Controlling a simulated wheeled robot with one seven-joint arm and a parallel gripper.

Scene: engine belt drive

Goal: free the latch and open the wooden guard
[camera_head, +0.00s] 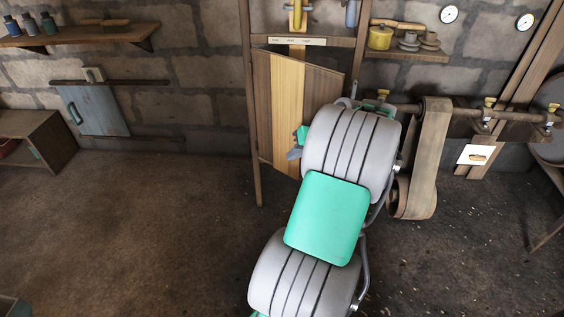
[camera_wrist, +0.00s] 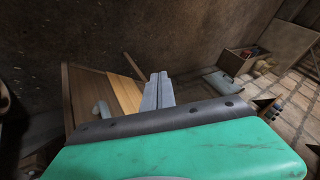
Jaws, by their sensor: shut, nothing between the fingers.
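The wooden guard (camera_head: 284,105) is a brown panel with a lighter middle plank, between the posts in the head view. Its top edge slants down to the right, so it looks partly swung out. It also shows in the wrist view (camera_wrist: 125,93). My gripper (camera_head: 294,154) is low in front of the guard, its fingers together and empty. In the wrist view the grey fingers (camera_wrist: 158,92) overlap the guard's edge; I cannot tell whether they touch it. A grey curved piece (camera_wrist: 101,109), perhaps a handle, shows beside them. I cannot make out the latch; my arm hides the guard's right side.
A belt (camera_head: 428,155) hangs from a shaft (camera_head: 463,111) to the right of my arm. A blue-grey wall panel (camera_head: 96,110) and a low wooden cabinet (camera_head: 50,140) stand at left. The floor (camera_head: 150,230) at left is clear.

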